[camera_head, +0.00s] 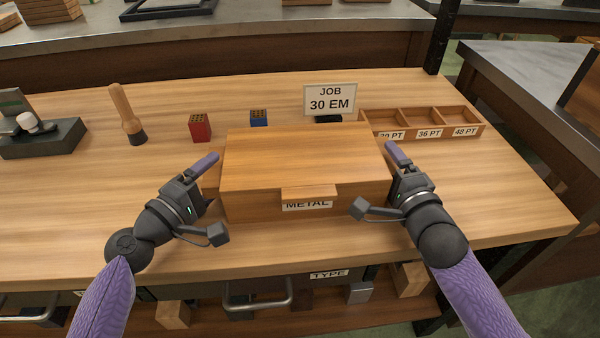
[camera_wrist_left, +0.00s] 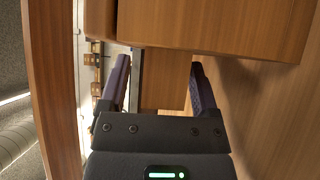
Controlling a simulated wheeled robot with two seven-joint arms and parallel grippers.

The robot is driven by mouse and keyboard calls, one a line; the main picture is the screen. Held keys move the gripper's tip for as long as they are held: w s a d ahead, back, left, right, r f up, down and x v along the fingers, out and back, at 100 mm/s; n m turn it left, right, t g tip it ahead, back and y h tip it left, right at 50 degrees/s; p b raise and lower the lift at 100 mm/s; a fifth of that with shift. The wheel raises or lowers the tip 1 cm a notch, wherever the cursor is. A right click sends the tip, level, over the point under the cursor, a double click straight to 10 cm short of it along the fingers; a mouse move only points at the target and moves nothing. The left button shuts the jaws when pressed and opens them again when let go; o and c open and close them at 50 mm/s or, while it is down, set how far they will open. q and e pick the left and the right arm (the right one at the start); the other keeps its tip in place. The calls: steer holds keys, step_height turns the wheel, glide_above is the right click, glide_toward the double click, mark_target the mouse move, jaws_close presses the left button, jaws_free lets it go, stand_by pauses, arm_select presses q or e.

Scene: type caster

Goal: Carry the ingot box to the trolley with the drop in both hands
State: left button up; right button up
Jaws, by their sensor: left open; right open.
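The ingot box (camera_head: 300,158) is a closed wooden box with a METAL label (camera_head: 307,205) on its front. It rests on the bench. My left gripper (camera_head: 207,170) is at the box's left end. In the left wrist view its open fingers (camera_wrist_left: 160,85) stand either side of a wooden piece (camera_wrist_left: 165,82) jutting from the box (camera_wrist_left: 220,25); I cannot tell whether they touch it. My right gripper (camera_head: 394,158) is open at the box's right end; its lower finger is hidden. I cannot make out the trolley.
Behind the box are a red block (camera_head: 200,128), a blue block (camera_head: 259,118), a JOB 30 EM sign (camera_head: 330,100) and a divided tray (camera_head: 470,130). A wooden-handled tool (camera_head: 126,112) stands left. The bench is clear left of the box and at front right.

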arm_select(q)
steer(key=shift+c, duration=0.2)
arm_select(e)
steer(key=shift+c, duration=0.2)
arm_select(q)
jaws_close()
arm_select(e)
jaws_close()
stand_by(0.6)
